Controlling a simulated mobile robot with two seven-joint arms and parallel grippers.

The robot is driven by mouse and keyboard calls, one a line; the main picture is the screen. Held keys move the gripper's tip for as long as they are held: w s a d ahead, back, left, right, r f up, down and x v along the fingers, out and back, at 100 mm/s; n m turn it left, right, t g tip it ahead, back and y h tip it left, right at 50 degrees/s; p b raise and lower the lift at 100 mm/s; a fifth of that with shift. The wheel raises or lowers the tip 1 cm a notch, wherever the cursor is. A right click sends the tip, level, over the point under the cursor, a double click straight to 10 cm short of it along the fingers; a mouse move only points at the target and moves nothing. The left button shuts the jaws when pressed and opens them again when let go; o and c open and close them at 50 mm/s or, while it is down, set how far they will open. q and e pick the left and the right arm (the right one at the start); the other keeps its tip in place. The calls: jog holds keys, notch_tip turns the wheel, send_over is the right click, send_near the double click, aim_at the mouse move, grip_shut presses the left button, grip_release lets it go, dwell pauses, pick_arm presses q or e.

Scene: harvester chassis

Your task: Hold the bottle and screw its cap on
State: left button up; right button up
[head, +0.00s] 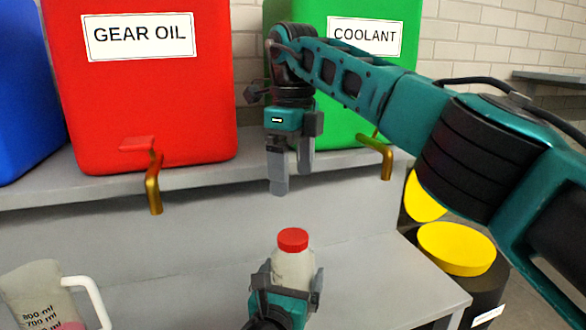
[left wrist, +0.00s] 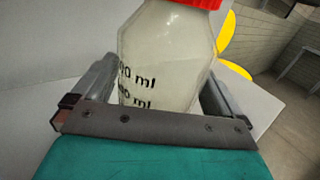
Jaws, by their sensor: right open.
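A clear bottle (head: 293,268) with dark volume marks stands upright at the bottom middle of the head view. A red cap (head: 292,240) sits on its top; I cannot tell how tight it is. My left gripper (head: 287,285) is shut on the bottle's body, with one finger on each side. The left wrist view shows the bottle (left wrist: 165,60) up close between the fingers, with the cap (left wrist: 200,3) cut off at the top edge. My right gripper (head: 292,172) points down, open and empty, above the cap and apart from it.
A red gear oil tank (head: 140,110), a green coolant tank (head: 400,55) and a blue tank (head: 20,90) stand on a grey shelf with brass taps. A jug (head: 35,290) with pink liquid is at the lower left. A black drum with a yellow lid (head: 455,248) stands right.

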pick_arm(q)
jog(key=p+v, duration=0.1)
jog(key=v, duration=1.2)
